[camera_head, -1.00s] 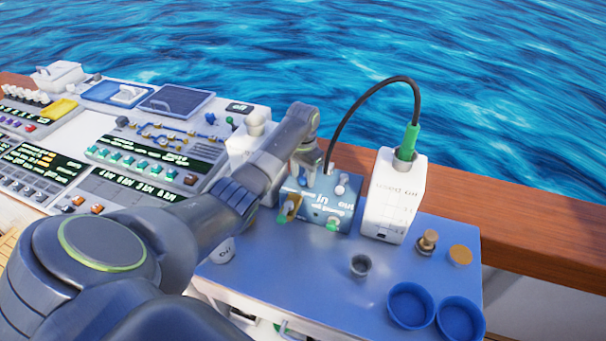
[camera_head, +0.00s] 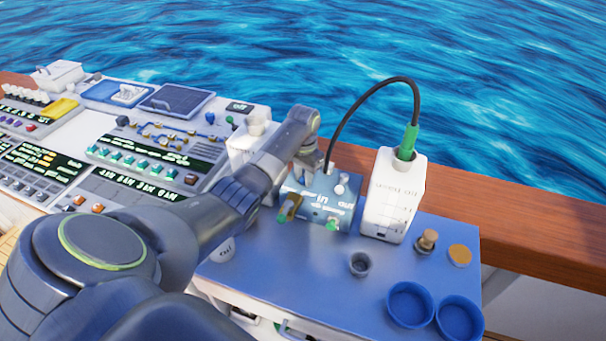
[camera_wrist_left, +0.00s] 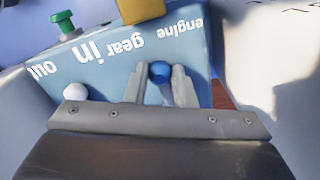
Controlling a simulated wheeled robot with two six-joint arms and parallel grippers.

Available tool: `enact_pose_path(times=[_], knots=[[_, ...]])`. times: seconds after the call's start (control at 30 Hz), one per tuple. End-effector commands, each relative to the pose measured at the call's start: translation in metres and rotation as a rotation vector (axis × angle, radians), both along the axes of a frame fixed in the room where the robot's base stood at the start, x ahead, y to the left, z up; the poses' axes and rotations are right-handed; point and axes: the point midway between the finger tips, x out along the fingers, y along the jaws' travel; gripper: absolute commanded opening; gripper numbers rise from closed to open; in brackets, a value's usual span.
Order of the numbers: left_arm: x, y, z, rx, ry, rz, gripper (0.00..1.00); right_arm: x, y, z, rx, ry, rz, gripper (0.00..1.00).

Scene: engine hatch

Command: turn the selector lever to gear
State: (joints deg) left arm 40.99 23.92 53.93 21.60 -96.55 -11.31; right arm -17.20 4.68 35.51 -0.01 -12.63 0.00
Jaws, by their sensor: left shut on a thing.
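The light blue control box (camera_head: 345,213) stands on the blue table and carries the words "out", "in", "gear" and "engine", which read upside down in the left wrist view (camera_wrist_left: 110,68). A lever with a round blue knob (camera_wrist_left: 160,71) stands at the box, by the word "gear". My left gripper (camera_wrist_left: 160,84) is shut on this lever, one finger on each side of the knob. In the head view, my left gripper (camera_head: 312,170) is partly hidden behind its own wrist, and the lever cannot be made out. My right gripper is not in view.
A white unit (camera_head: 390,208) with a black cable stands to the right. A grey cup (camera_head: 359,264) and two blue bowls (camera_head: 410,303) are nearer.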

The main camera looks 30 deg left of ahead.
Motion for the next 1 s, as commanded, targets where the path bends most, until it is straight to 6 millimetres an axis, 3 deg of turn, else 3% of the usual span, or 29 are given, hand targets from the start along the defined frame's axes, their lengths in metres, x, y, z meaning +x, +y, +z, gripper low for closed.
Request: enact_pose_path(times=[0.5,1.0], knots=[[0.01,-0.019,0.004,-0.001,-0.001,0.365,0.01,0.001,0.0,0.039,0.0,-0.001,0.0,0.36],[0.024,-0.031,0.002,0.0,-0.004,0.698,0.01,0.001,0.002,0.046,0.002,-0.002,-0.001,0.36]])
